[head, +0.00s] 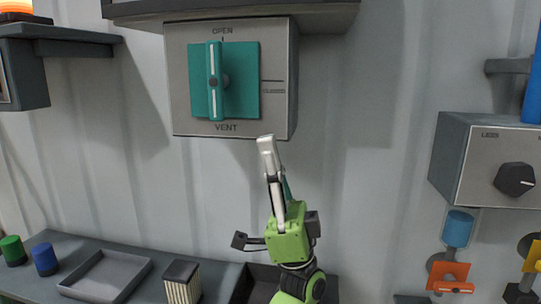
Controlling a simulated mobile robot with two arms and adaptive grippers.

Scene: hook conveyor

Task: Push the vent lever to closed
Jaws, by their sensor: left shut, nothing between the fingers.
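The vent box (283,80) is a grey panel on the wall at the upper middle, marked OPEN at the top, CLOSED at the right and VENT below. Its teal lever (214,99) stands upright over a teal square plate (247,60), its white stripe vertical, the upper end by the OPEN mark. My left gripper (266,143) is shut and empty, pointing up. Its tips show at the lower edge of the box, right of and below the lever, apart from it. My right gripper is not in view.
A control box (452,155) with a black knob (515,179) is at the right, with blue and orange parts below. A dark shelf (205,8) hangs above the vent box. A bench with a grey tray (106,275) and blue (45,260) and green pieces (13,251) lies lower left.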

